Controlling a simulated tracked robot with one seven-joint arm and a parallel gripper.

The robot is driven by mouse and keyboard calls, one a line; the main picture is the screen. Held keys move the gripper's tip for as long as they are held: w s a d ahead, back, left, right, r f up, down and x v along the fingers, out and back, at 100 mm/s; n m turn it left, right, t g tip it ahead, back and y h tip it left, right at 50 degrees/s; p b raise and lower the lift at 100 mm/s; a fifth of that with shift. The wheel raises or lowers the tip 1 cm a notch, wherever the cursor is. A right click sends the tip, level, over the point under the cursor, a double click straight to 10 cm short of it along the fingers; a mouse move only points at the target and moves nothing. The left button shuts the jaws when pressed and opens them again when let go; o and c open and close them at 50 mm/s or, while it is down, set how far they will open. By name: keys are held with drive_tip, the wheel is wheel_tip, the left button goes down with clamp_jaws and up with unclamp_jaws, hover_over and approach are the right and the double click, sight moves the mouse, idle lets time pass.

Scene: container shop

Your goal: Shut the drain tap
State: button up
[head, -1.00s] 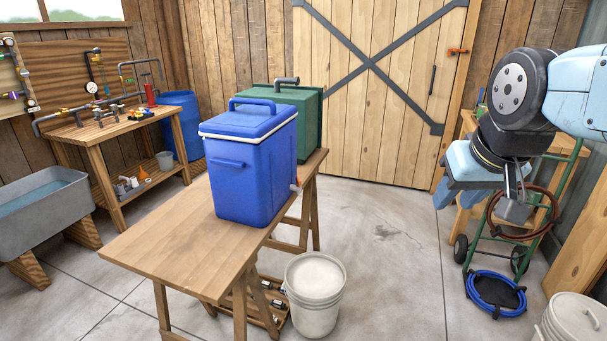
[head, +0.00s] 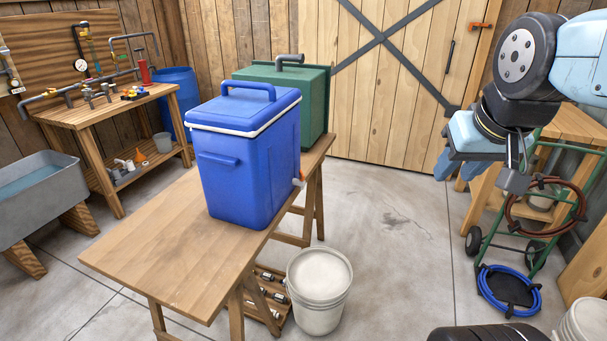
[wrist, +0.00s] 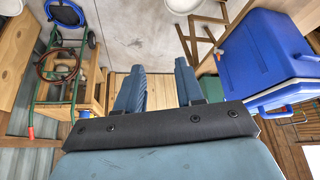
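A blue cooler (head: 245,165) with a white-rimmed lid stands upright on a wooden trestle table. Its drain tap (head: 299,182) shows small on the cooler's right side, low down, with an orange-red part; its handle position is too small to tell. In the head view my gripper (head: 445,165) hangs at the right, well apart from the cooler and tap.
A green box (head: 318,95) stands behind the cooler on the table (head: 150,265). A white bucket (head: 319,290) stands on the floor below the tap side. A green hand truck (head: 530,215) with hoses is at the right. Open floor lies between table and hand truck.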

sight(303, 179)
drive_tip(key=w+a+f+n+t+y, duration=0.15)
drive_tip(key=w+a+f, duration=0.25)
drive_tip(key=w, duration=0.6)
drive_tip(key=w+a+f+t, duration=0.2)
drive_tip(key=w+a+f, duration=0.15)
drive_tip(key=w, duration=0.55)
drive_tip(key=w+a+f+t+y, duration=0.1)
drive_tip(key=w+a+f+t, duration=0.2)
drive_tip(key=w, duration=0.7)
drive_tip(key=w+a+f+n+t+y, duration=0.1)
drive_tip(key=a+f+t, duration=0.1)
drive_tip(key=a+f, duration=0.35)
drive_tip(key=w+a+f+t+y, duration=0.1)
drive_tip(key=a+f+t, duration=0.1)
drive_tip(key=f, duration=0.7)
drive_tip(key=a+f+n+t+y, duration=0.1)
drive_tip(key=a+f, duration=0.2)
drive_tip(key=f, duration=0.4)
drive_tip(key=shift+h, duration=0.25)
drive_tip(key=x, duration=1.4)
drive_tip(key=shift+a+r, duration=0.1)
drive_tip(key=shift+r, duration=0.25)
clamp_jaws()
